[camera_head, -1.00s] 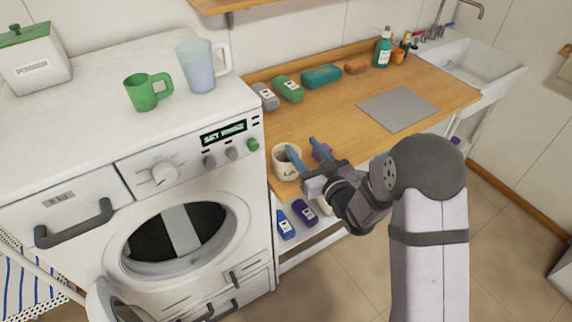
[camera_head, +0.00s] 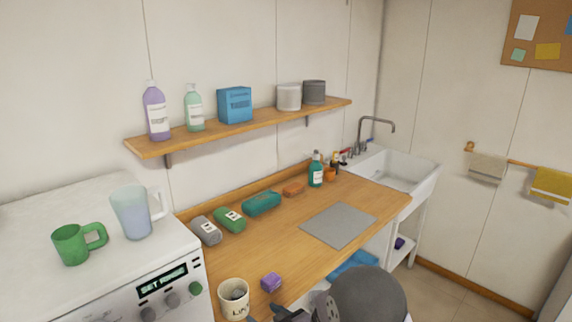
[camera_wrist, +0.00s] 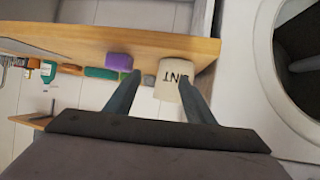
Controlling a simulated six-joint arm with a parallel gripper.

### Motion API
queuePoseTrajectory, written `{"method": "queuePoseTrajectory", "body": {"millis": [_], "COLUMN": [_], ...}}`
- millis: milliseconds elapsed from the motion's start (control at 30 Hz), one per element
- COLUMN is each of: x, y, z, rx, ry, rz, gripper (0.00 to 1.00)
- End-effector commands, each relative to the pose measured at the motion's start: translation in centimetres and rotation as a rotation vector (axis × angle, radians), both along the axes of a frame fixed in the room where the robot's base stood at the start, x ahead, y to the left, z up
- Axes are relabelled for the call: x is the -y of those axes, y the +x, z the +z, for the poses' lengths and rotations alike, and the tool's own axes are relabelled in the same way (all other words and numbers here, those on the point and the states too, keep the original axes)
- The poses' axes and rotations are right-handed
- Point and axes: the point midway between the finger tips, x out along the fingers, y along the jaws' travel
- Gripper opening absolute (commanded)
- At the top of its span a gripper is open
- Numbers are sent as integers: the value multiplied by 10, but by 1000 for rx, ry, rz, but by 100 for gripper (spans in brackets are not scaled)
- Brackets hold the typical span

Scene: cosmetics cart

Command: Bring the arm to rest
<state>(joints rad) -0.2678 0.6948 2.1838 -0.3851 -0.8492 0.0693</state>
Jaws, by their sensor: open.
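My gripper (camera_wrist: 160,82) is open in the wrist view, with its two dark fingers apart at the edge of the wooden counter (camera_head: 255,252). A cream cup with lettering (camera_wrist: 172,78) shows beyond and between the fingers. The right finger overlaps its side, and I cannot tell whether they touch. In the head view the cup (camera_head: 234,311) stands upright near the counter's front edge with something grey inside. A purple block (camera_head: 271,282) lies to its right. My arm shows only at the bottom edge of the head view, so most of it is hidden there.
The washing machine (camera_head: 152,263) stands left, with a green mug (camera_head: 71,244) and a pale pitcher (camera_head: 131,222) on top. Rolled cloths (camera_head: 229,220) and a teal bottle (camera_head: 316,174) line the counter's back. A grey mat (camera_head: 338,225) is bare. A shelf (camera_head: 240,131) hangs above.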

Motion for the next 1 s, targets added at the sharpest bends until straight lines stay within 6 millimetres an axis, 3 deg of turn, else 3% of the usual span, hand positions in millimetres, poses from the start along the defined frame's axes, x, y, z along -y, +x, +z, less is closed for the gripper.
{"method": "queuePoseTrajectory", "body": {"millis": [100, 200, 300, 400, 567, 733, 833, 1000], "x": [31, 61, 92, 120, 158, 182, 185, 191], "y": [-30, -70, -119, -169, -248, -318, -332, -318], "z": [-55, -95, -122, -130, -111, -59, -34, -5], "rx": [-209, -404, -600, -785, -1063, -1302, -1335, -1237], "ry": [-144, -263, -373, -468, -576, -592, -541, -429], "rz": [-50, -93, -132, -170, -236, -325, -376, -454], "gripper": [49, 49, 49, 49, 49, 49, 49, 49]}}
